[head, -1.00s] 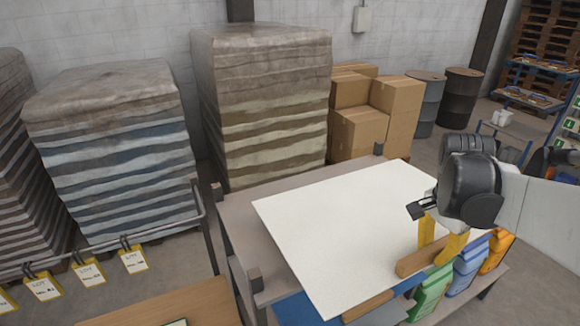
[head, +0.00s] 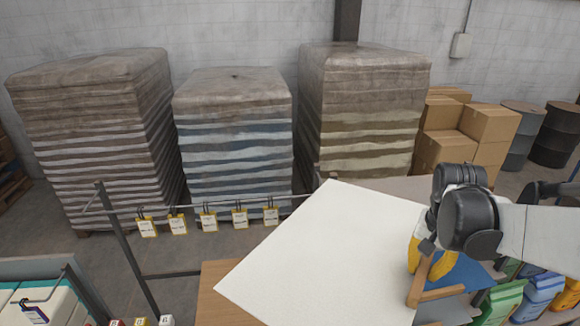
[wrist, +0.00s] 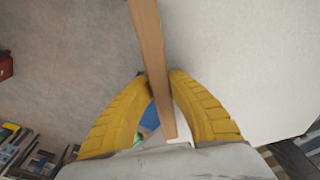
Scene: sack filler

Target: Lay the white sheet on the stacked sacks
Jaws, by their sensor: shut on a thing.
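The white sheet (head: 325,255) is a large flat panel with wooden strips on its near right side. My gripper (head: 431,262) has yellow fingers shut on its wooden strip (head: 419,282), and the sheet is held up off the floor. In the wrist view my gripper (wrist: 160,85) pinches the wooden strip (wrist: 149,45), with the white sheet (wrist: 245,60) to its right. Three stacks of sacks stand along the wall: a brown-grey one (head: 90,150), a blue-striped one (head: 238,140) in the middle, and a tan one (head: 365,120) at right. Their tops show no sheet.
A metal rail (head: 190,208) with several yellow lot tags runs before the stacks. A wooden tabletop (head: 222,300) lies partly under the sheet. A grey table (head: 400,188) is behind the sheet. Cardboard boxes (head: 487,125) and dark drums stand at right. Coloured bags (head: 500,302) sit at lower right.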

